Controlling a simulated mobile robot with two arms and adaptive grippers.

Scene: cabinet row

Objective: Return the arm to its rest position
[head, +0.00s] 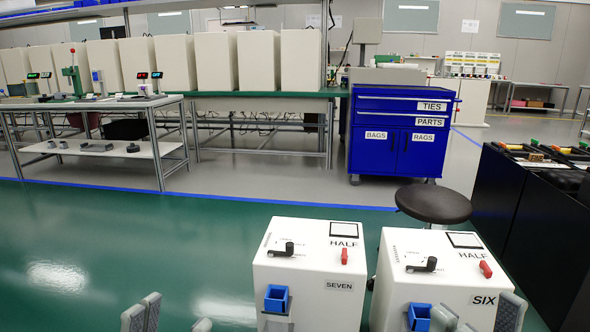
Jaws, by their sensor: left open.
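My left gripper (172,320) is at the bottom edge, left of the white box labelled SEVEN. Its grey fingertips stand apart with nothing seen between them, and it is open. Grey finger parts of my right gripper (476,319) show at the bottom right, in front of the white box labelled SIX. The picture's edge cuts off most of it, so its jaw state is unclear. The arms themselves are out of view.
The SEVEN box (310,255) and SIX box (425,262) stand close in front, each with a black handle, red switch and blue socket. A black stool (433,204) is behind them. Dark cabinets (530,240) are at right. Green floor (120,240) is clear at left.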

